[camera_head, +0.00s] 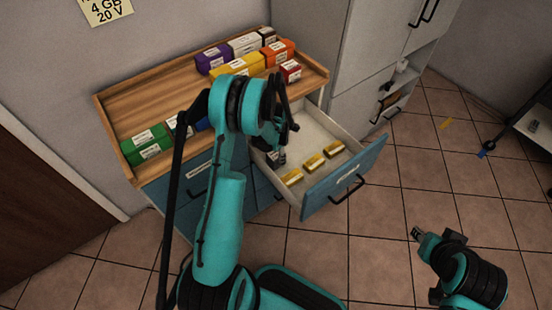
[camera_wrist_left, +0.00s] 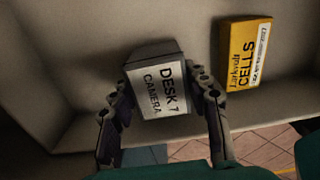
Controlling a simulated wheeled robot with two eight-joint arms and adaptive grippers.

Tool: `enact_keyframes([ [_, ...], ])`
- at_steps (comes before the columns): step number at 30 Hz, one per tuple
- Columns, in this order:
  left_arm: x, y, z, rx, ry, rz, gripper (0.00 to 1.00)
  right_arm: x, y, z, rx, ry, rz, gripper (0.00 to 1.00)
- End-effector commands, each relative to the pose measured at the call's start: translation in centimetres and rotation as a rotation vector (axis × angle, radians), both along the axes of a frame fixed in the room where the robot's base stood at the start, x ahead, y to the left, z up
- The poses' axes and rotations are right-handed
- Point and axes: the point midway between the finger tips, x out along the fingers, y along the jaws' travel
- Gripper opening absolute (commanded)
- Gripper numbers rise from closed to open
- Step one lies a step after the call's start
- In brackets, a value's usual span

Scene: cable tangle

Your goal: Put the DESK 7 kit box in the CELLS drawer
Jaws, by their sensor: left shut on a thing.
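The DESK 7 kit box (camera_wrist_left: 157,88) is dark grey with a white label reading "DESK 7 CAMERA". My left gripper (camera_head: 281,155) is shut on it, one finger on each side, inside the open drawer. In the head view the arm and fingers largely hide the box. The open drawer (camera_head: 345,182) has a blue front, a black handle and a pale inside; its front label is too small to read. Yellow boxes (camera_head: 313,163) lie in it, and one yellow box (camera_wrist_left: 246,53) reads "CELLS". My right gripper (camera_head: 417,234) hangs over the floor, clear of the drawer.
A wooden cabinet top (camera_head: 140,100) carries green boxes (camera_head: 148,144) at left and purple, yellow, orange and red boxes (camera_head: 290,71) at the back right. A grey cabinet (camera_head: 362,60) stands behind the drawer. The tiled floor right of the drawer is mostly clear.

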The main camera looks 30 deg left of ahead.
Motion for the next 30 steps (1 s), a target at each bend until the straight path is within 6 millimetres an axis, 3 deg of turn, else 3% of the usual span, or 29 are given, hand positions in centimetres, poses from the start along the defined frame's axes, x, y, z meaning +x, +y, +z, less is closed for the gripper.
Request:
enact_keyframes([
  [10,0.0,0.0,-0.4,0.000,0.000,0.000,0.15,0.0,0.0,-0.3,0.000,0.000,0.000,0.33],
  [11,0.0,0.0,-0.4,0.000,0.000,0.000,0.49,0.0,0.0,-0.4,0.000,0.000,0.000,0.33],
  [13,0.0,0.0,-0.3,0.000,0.000,0.000,0.67,0.0,0.0,-0.3,0.000,0.000,0.000,0.33],
  [24,0.0,0.0,0.1,0.000,0.000,0.000,0.67,0.0,0.0,0.1,0.000,0.000,0.000,0.33],
  [30,0.0,-0.1,3.4,0.000,0.000,0.000,0.67,0.0,0.0,1.6,0.000,0.000,0.000,0.33],
])
